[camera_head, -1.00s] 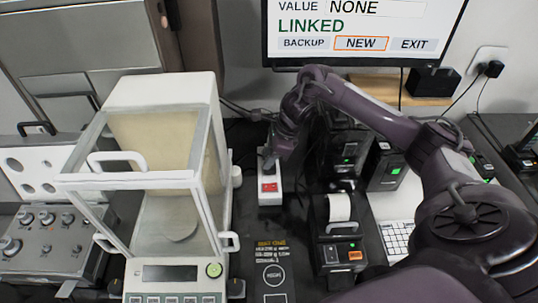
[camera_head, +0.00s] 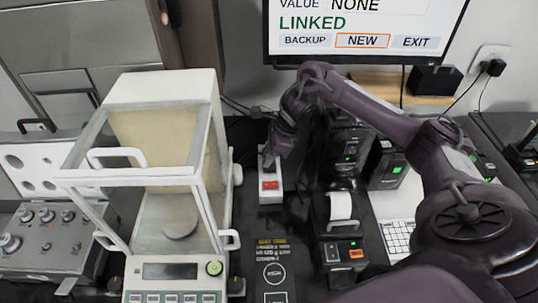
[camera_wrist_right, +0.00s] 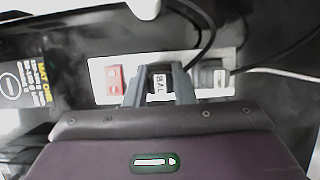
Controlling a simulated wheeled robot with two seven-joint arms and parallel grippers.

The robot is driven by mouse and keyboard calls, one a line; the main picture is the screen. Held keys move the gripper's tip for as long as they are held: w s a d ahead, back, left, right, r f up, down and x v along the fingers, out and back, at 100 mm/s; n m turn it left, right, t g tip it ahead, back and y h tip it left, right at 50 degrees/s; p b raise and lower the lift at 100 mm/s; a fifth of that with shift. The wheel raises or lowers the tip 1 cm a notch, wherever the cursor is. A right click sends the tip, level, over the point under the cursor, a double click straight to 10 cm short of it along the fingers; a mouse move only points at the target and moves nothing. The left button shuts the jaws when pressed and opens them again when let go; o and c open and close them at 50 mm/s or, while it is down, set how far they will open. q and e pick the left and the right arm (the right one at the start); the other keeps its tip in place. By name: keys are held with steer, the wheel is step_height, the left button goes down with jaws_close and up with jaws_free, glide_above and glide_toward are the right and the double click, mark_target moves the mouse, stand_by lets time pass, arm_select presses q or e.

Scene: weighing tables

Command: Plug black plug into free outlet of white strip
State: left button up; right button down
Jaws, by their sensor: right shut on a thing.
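The white strip (camera_head: 270,197) lies on the dark bench beside the balance, with its red switch (camera_head: 269,185) at the near end. It also shows in the right wrist view (camera_wrist_right: 98,68). My right gripper (camera_head: 268,160) is over the strip, just beyond the switch. In the right wrist view its fingers (camera_wrist_right: 159,90) are shut on the black plug (camera_wrist_right: 160,70), which carries a white "BAL" label. The plug is over the middle of the strip; I cannot tell whether its pins are in an outlet. Another grey plug (camera_wrist_right: 212,76) sits at the strip's far end. My left gripper is out of view.
A glass-walled balance (camera_head: 205,150) stands close on the left. A small printer (camera_head: 342,240) and black devices with green lights (camera_head: 390,168) stand close on the right. Black cables (camera_wrist_right: 205,40) run behind the strip. A monitor (camera_head: 365,30) stands at the back.

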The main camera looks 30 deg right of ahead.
stand_by(0.8)
steer(key=shift+f+b, duration=0.65)
steer(key=shift+b, duration=0.3)
steer(key=c, duration=1.1)
jaws_free()
steer(key=shift+c, duration=0.2)
steer(key=v, duration=0.8)
steer(key=shift+p, duration=0.3)
